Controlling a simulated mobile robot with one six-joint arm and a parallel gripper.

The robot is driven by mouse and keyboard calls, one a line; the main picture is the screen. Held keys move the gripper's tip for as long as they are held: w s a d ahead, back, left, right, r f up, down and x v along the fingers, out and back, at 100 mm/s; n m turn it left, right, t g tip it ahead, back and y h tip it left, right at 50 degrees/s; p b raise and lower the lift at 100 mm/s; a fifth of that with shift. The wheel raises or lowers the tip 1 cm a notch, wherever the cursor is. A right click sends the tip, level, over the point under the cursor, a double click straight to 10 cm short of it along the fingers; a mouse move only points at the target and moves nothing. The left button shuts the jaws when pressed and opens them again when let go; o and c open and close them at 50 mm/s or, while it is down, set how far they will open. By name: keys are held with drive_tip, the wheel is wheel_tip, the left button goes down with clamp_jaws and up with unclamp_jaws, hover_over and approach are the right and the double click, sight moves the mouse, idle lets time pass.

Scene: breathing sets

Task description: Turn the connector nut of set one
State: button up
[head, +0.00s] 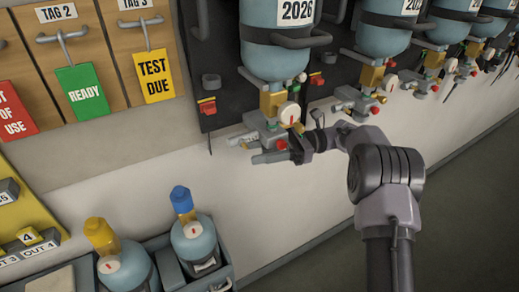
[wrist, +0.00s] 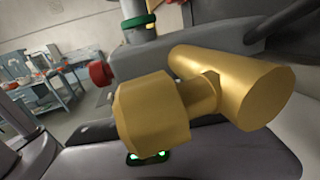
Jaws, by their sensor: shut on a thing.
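The nearest breathing set (head: 275,55) hangs on the wall rack, a blue cylinder labelled 2026 with its valve at the bottom. My gripper (head: 262,146) is at this valve, just below the round gauge (head: 289,112). In the wrist view a faceted brass connector nut (wrist: 150,112) fills the middle, joined to a thicker brass body (wrist: 255,90) on its right. My gripper is shut on the nut, with a grey finger surface below it. The nut is too small to make out in the head view. No set number shows on this cylinder.
More hanging sets (head: 385,30) continue to the right along the wall. A grey crate (head: 222,268) with two small blue cylinders stands below left. Tag boards (head: 100,50) hang at upper left. The floor (head: 470,210) at right is clear. A workbench (wrist: 50,90) stands far behind.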

drive_tip(key=shift+r, duration=0.1)
drive_tip(key=o, duration=1.4)
drive_tip(key=shift+c, duration=0.2)
drive_tip(key=shift+d, duration=0.1)
drive_tip(key=p+v, duration=0.2)
drive_tip(key=v, duration=0.5)
drive_tip(key=shift+d, duration=0.15)
